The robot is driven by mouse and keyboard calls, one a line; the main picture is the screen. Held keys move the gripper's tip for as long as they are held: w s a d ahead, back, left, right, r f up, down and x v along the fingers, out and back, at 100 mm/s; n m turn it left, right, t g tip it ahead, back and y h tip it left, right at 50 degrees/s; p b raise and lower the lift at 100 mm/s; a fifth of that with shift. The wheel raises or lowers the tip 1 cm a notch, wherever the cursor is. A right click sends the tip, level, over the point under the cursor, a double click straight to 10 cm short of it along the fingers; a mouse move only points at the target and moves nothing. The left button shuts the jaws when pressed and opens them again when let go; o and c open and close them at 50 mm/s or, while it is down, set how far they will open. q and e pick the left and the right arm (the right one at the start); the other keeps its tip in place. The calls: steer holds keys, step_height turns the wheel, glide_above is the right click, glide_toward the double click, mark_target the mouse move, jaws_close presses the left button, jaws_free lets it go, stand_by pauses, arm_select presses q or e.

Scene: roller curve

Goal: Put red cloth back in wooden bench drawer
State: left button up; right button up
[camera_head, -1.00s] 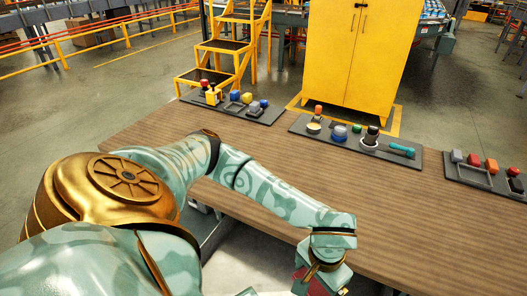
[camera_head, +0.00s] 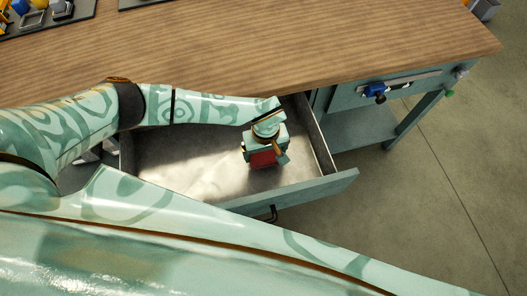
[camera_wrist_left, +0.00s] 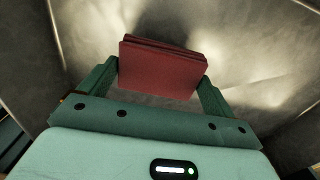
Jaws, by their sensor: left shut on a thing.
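The red cloth (camera_wrist_left: 158,70) is a folded, layered block between the two fingers of my left gripper (camera_wrist_left: 157,85) in the left wrist view. In the head view the cloth (camera_head: 263,159) shows below my left gripper (camera_head: 265,160), which is shut on it. The bench drawer (camera_head: 190,160) is pulled open, with a bare metal inside. The cloth and gripper are over the right part of the drawer, within its walls. I cannot tell whether the cloth touches the drawer floor. My right gripper is not in view.
The wooden bench top (camera_head: 300,45) lies behind the drawer. The drawer's front panel (camera_head: 300,193) has a dark handle (camera_head: 270,213). A blue clamp-like part (camera_head: 375,90) is on the bench's right side. Open floor (camera_head: 430,190) lies to the right.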

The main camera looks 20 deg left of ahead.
mark_target(265, 154)
arm_select(q)
step_height(265, 154, down, 4)
steer(key=shift+r+b, duration=0.15)
steer(key=shift+b, duration=0.5)
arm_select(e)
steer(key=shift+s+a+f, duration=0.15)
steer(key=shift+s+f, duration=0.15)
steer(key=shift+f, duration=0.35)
arm_select(q)
steer(key=o, duration=0.7)
step_height(265, 154, up, 11)
steer(key=p, duration=0.3)
steer(key=shift+r+p, duration=0.15)
steer(key=shift+p, duration=0.25)
steer(key=shift+r, duration=0.45)
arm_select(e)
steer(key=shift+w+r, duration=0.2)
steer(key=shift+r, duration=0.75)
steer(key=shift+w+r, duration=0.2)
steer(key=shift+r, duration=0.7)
